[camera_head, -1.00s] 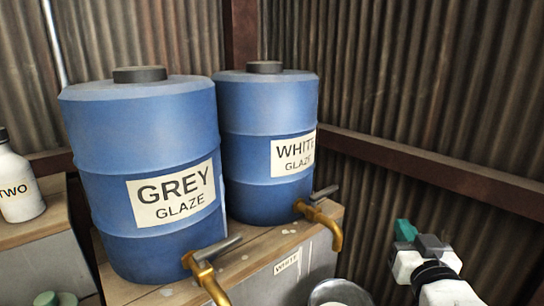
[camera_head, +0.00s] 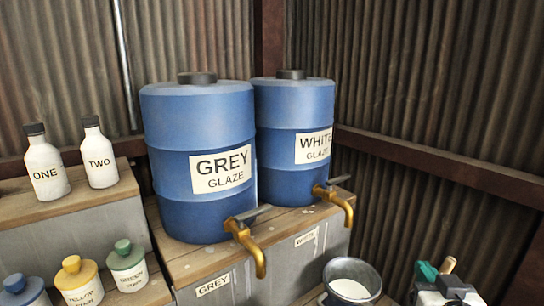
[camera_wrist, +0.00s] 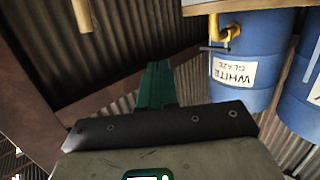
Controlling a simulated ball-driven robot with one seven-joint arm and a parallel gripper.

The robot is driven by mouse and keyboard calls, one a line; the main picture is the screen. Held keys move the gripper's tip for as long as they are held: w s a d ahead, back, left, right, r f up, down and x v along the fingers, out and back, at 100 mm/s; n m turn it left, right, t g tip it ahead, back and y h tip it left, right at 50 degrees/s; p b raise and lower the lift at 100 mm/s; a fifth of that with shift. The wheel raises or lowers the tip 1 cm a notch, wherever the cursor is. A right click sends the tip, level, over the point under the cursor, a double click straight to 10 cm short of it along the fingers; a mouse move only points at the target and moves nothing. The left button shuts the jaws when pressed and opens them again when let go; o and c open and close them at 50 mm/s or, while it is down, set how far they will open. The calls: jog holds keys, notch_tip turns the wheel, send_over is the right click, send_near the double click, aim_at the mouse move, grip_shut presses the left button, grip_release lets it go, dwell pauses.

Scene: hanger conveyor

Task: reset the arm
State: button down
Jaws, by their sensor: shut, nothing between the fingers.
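My gripper (camera_head: 426,270) shows at the lower right of the head view, with teal fingers. In the wrist view the teal fingers (camera_wrist: 157,82) are together with nothing between them. The gripper is to the right of the metal bucket (camera_head: 329,272) and apart from the barrels. Most of my arm is out of view.
The grey glaze barrel (camera_head: 200,130) and white glaze barrel (camera_head: 292,112) stand on a wooden-topped stand, brass taps forward. The bucket holds white liquid. Bottles ONE (camera_head: 45,172) and TWO (camera_head: 99,162) and lidded jars are at left. A light wooden rod (camera_head: 448,265) is beside my gripper.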

jog(key=s+f+g+y, duration=0.1)
jog(key=s+f+g, duration=0.9)
jog(key=s+f, duration=1.25)
jog(key=s+a+f+n+g+y, duration=0.1)
jog(key=s+f+g, duration=0.4)
jog(key=s, duration=0.6)
jog(key=shift+s+a+f, duration=0.15)
jog(key=shift+a+f, duration=0.05)
jog(key=shift+f, duration=0.55)
